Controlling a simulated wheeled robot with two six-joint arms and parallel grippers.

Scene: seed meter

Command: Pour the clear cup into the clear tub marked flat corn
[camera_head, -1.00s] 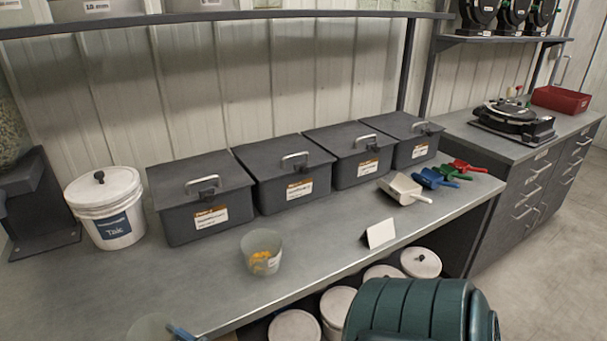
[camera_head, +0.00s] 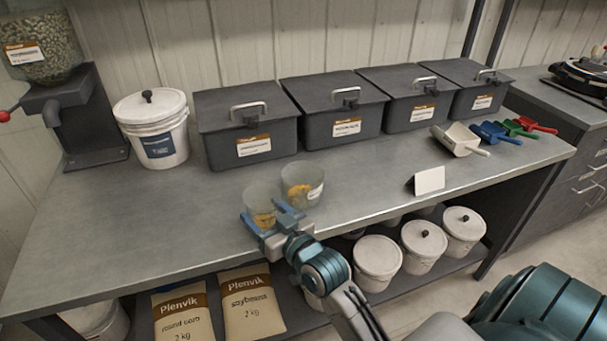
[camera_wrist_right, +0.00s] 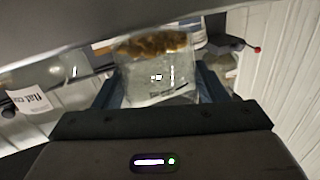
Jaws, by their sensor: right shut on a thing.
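My right gripper (camera_head: 278,222), with blue fingers, is shut on the clear cup (camera_head: 259,203) over the bench near its front edge. Yellow-orange seed shows in the cup. In the right wrist view, the cup (camera_wrist_right: 158,80) sits between the fingers, with seed near its top edge. A clear tub (camera_head: 303,184) with yellow-orange seed stands just behind and right of the cup. The two overlap in the head view, so I cannot tell if they touch. My left gripper is not in view.
Several dark lidded bins (camera_head: 247,120) line the back of the bench (camera_head: 130,235). A white bucket (camera_head: 152,128) and a seed hopper (camera_head: 45,55) stand left. A white card (camera_head: 429,180) and several scoops (camera_head: 460,139) are right. The left part of the bench is clear.

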